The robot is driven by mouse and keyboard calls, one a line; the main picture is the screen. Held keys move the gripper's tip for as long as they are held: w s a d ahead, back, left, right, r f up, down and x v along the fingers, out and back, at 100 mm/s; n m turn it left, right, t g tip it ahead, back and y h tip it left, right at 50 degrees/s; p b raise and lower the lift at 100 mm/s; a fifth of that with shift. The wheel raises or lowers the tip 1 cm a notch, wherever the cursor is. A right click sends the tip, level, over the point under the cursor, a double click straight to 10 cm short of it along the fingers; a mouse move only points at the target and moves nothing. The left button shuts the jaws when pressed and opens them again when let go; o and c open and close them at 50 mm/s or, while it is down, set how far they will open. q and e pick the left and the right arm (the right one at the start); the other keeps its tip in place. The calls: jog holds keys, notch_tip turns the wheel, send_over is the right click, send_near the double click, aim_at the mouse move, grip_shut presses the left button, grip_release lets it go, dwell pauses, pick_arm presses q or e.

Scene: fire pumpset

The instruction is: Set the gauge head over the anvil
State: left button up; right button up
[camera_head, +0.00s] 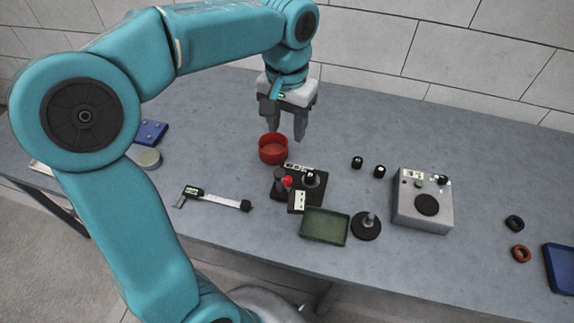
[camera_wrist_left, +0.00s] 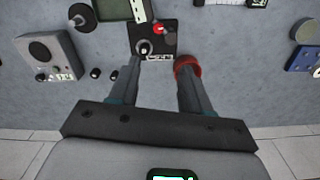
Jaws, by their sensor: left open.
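A small bench gauge (camera_head: 298,186) stands on a black base near the middle of the table. It has a red knob (camera_head: 287,181), a dark post and a pale display block (camera_head: 298,201) at its front. The wrist view shows the gauge (camera_wrist_left: 152,42) upside down, beyond my fingertips. I cannot tell for certain which part is the anvil. My left gripper (camera_head: 287,132) is open and empty, fingers pointing down, above the table behind the gauge. Its two fingers also show in the wrist view (camera_wrist_left: 158,82), apart with nothing between them. My right gripper is in neither view.
A red cup (camera_head: 273,149) stands just behind the gauge. A green tray (camera_head: 325,226), round stand (camera_head: 366,226) and grey box (camera_head: 423,200) lie to the right. Two black knobs (camera_head: 368,167) stand behind. A caliper (camera_head: 212,198) lies left on clear table.

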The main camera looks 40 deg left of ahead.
aim_at(287, 179)
pick_arm(q)
jog(key=f, duration=1.6)
jog(key=shift+s+d+b, duration=0.25)
jog(key=shift+d+b, duration=0.05)
jog(key=shift+d, duration=0.1)
jog(key=shift+s, duration=0.1)
grip_shut()
